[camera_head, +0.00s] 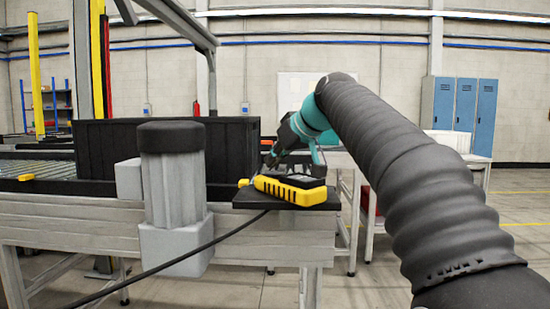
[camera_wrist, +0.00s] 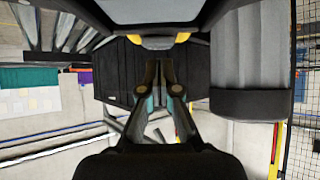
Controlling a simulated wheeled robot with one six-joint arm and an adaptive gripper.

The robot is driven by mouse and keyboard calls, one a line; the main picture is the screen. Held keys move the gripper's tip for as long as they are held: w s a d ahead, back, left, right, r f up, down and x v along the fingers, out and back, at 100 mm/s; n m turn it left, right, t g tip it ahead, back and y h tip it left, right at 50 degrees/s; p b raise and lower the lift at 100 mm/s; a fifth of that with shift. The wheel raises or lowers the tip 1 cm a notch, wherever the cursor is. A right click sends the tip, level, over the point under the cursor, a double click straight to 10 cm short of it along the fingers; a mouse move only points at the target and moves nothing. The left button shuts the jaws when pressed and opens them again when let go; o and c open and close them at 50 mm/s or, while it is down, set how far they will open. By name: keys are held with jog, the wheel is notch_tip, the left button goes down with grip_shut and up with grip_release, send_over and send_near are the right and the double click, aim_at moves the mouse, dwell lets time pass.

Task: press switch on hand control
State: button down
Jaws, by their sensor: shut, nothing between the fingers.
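The hand control (camera_head: 292,191) is a yellow and black unit lying on a small black shelf (camera_head: 308,204) at the side of the conveyor frame. Its switch is too small to make out. My gripper (camera_head: 268,162) is just above and behind the hand control in the head view, tilted down to the left. I cannot tell whether its tips touch the unit. In the wrist view my gripper (camera_wrist: 165,75) has its two fingers together with nothing between them. Yellow edges show at the top of the wrist view, probably the hand control, mostly hidden.
A grey motor with a black cap (camera_head: 173,175) stands left of the shelf, close to my gripper. A black panel (camera_head: 230,130) rises behind it. A black cable (camera_head: 185,256) runs from the shelf down to the left. Blue lockers (camera_head: 464,105) stand far back right.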

notch_tip(320, 180, up, 3)
jog(key=shift+a+r+p, duration=0.15)
jog(key=shift+p, duration=1.1)
jog(key=s+d+r, duration=0.4)
jog(key=r, duration=0.3)
jog(key=shift+s+r+p, duration=0.2)
jog(key=shift+r+p, duration=0.15)
jog(key=shift+p, duration=0.05)
jog(key=s+d+f+m+h, duration=0.2)
jog(key=s+d+f, duration=0.2)
jog(key=s+f, duration=0.6)
jog(key=s+d+f+m+g+h, duration=0.1)
jog(key=s+d+f, duration=0.4)
jog(key=s+f, duration=0.5)
jog(key=s+d+f+m+g+h, duration=0.1)
jog(key=s+d+f+m+h, duration=0.3)
jog(key=s+f, duration=0.7)
notch_tip(320, 180, down, 10)
jog(key=shift+d+r+m, duration=0.1)
jog(key=shift+d+m, duration=0.5)
jog(key=shift+d, duration=0.05)
jog(key=shift+s, duration=0.1)
